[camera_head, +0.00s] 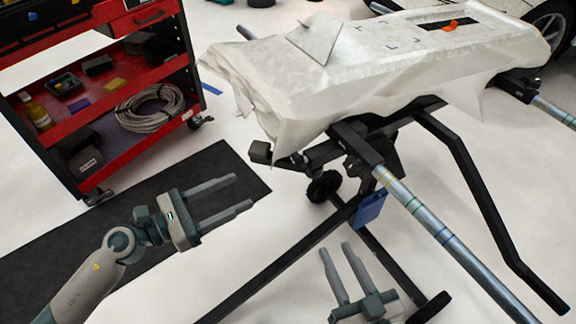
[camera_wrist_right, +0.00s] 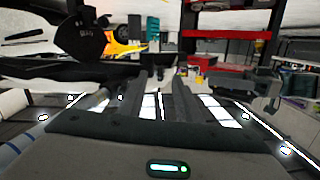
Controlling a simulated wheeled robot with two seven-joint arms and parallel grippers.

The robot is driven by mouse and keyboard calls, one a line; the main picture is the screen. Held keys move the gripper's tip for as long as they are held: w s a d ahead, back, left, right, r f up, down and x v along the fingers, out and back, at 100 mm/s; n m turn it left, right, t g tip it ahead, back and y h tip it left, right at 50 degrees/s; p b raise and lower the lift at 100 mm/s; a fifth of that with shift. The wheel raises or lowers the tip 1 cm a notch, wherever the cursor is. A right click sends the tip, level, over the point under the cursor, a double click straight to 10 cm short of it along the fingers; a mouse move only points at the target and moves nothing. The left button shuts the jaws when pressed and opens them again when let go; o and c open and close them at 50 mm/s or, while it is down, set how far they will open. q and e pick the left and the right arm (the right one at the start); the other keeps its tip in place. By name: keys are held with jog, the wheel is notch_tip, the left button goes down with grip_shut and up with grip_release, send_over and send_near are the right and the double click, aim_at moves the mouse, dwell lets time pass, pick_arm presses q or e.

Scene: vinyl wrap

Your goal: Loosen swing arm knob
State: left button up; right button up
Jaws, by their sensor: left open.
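A black round knob (camera_head: 324,186) sits on the black stand frame, below the near edge of the covered panel. I take it for the swing arm knob, but cannot be sure. My left gripper (camera_head: 243,191) is open and empty, left of the knob and apart from it. My right gripper (camera_head: 336,248) is open, its fingers pointing up in the head view, below the knob and apart from it. In the right wrist view its fingers (camera_wrist_right: 159,80) stand apart with nothing between them. A dark round part (camera_wrist_right: 80,30) shows at upper left there; I cannot tell whether it is the knob.
A white-wrapped panel (camera_head: 350,75) rests on the black stand (camera_head: 300,252). A silver tube with coloured bands (camera_head: 415,205) extends toward the lower right. A red tool cart (camera_head: 120,97) stands at left, beside a dark mat (camera_head: 150,215). Floor between the left gripper and stand is clear.

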aim_at(295, 165)
pick_arm(q)
jog(key=p+x, duration=0.2)
jog(key=x, duration=1.1)
jog(key=shift+w+d, duration=0.1)
jog(key=shift+d, duration=0.2)
jog(key=shift+w+d+p, duration=0.3)
jog(key=shift+w+d, duration=0.1)
jog(key=shift+d, duration=0.15)
pick_arm(e)
jog(key=s+d+f+g+h, duration=0.1)
jog(key=s+d+f+g, duration=0.2)
jog(key=f+g, duration=0.2)
jog(key=shift+s+f+g+h, duration=0.3)
jog(key=shift+f+g+h, duration=0.1)
jog(key=shift+f, duration=1.45)
pick_arm(q)
jog(key=c, duration=1.1)
